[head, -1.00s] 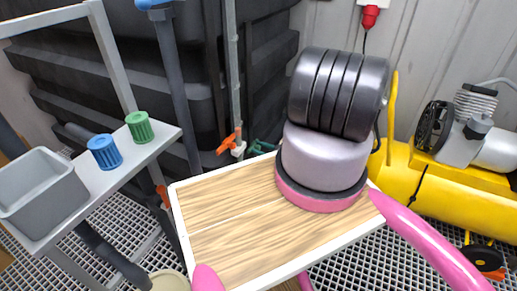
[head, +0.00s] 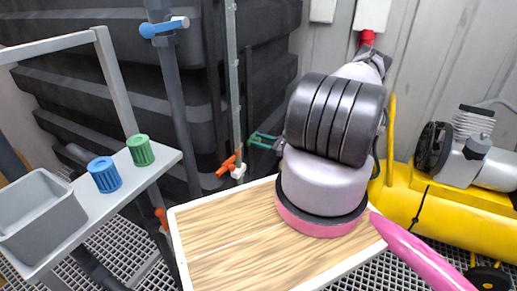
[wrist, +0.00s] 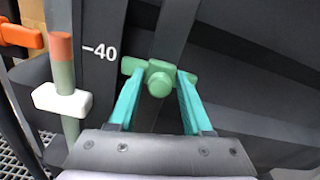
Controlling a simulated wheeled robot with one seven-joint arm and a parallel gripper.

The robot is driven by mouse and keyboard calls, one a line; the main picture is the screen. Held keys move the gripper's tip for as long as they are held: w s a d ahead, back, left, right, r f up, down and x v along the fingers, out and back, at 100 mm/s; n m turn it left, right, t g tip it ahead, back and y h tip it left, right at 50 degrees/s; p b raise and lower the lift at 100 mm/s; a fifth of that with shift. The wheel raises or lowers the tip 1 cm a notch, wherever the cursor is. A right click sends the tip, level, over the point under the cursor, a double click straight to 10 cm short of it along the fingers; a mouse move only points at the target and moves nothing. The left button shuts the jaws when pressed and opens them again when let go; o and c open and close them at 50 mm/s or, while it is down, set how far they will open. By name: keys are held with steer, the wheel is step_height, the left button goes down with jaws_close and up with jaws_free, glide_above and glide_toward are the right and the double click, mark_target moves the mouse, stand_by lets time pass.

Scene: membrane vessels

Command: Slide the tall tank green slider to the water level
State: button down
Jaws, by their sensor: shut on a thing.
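In the wrist view a green slider (wrist: 160,80), with a round knob and side arms, stands in front of the dark tank wall (wrist: 240,60). My gripper (wrist: 158,84) is shut on it, one teal finger on each side. A white "40" mark is on the tank left of the slider. In the head view my gripper's green fingers (head: 263,138) reach the tall black tank (head: 262,60), right of a thin upright tube (head: 234,80).
An orange-handled valve (head: 228,165) sits at the tube's foot. A blue-handled valve (head: 163,27) is on the pipe to its left. A wooden-topped tray (head: 225,240) lies below my arm. A yellow compressor (head: 450,205) stands at right, a shelf with cups at left.

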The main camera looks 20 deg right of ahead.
steer(key=shift+r, duration=0.2)
steer(key=c, duration=0.6)
jaws_free()
steer(key=v, duration=1)
steer(key=shift+s+d, duration=0.3)
